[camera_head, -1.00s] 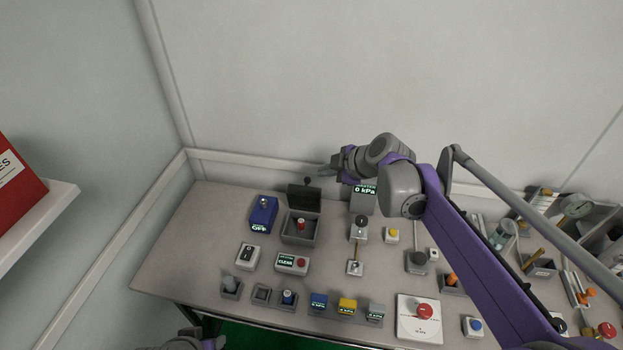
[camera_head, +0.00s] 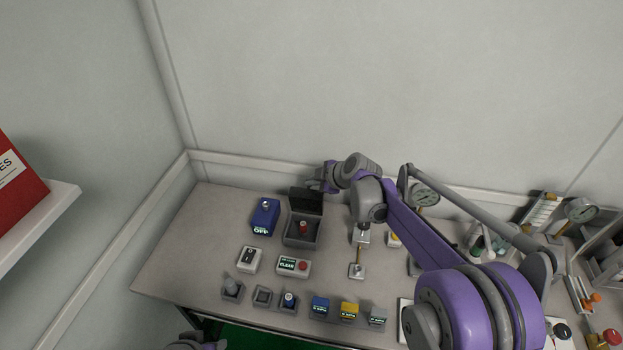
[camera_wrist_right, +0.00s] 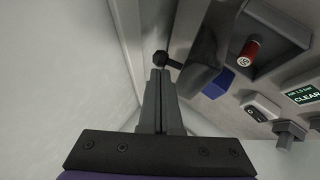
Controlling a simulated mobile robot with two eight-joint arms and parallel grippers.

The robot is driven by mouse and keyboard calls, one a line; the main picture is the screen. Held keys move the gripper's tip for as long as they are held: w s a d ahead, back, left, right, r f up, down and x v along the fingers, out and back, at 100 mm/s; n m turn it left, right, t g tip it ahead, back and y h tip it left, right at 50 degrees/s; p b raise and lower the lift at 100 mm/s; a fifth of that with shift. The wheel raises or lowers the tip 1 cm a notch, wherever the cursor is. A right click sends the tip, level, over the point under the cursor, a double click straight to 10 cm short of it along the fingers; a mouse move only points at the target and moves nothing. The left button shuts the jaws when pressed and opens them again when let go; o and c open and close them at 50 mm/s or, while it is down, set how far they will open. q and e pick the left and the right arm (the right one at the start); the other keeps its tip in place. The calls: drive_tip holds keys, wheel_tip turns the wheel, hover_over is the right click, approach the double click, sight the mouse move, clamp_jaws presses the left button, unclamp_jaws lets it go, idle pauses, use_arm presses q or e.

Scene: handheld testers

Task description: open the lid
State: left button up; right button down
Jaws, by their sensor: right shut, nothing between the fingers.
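The dark lid (camera_head: 306,202) of a grey box (camera_head: 303,241) stands raised at the box's back edge. My right gripper (camera_head: 318,183) is behind the lid, near the wall. Its fingers (camera_wrist_right: 158,75) are shut and empty, with the tips close to the knob; I cannot tell whether they touch. A piece of my left arm (camera_head: 203,344) shows at the bottom edge; its fingers cannot be made out.
A blue switch box (camera_head: 264,216) stands left of the grey box. A panel marked CLEAR (camera_head: 293,266) and a rocker switch (camera_head: 249,259) are in front. The wall is close behind. Gauges and other testers crowd the right. The table's left end is clear.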

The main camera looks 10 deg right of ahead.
drive_tip(key=shift+w, duration=0.1)
drive_tip(key=shift+w+d+f+p, duration=0.15)
drive_tip(key=shift+w+d+p, duration=0.05)
drive_tip(key=shift+w, duration=0.3)
drive_tip(key=shift+w+d+f+p, duration=0.1)
drive_tip(key=shift+w+d+p, duration=0.1)
drive_tip(key=shift+w, duration=0.3)
drive_tip(key=shift+s+a, duration=0.15)
drive_tip(key=shift+s, duration=0.05)
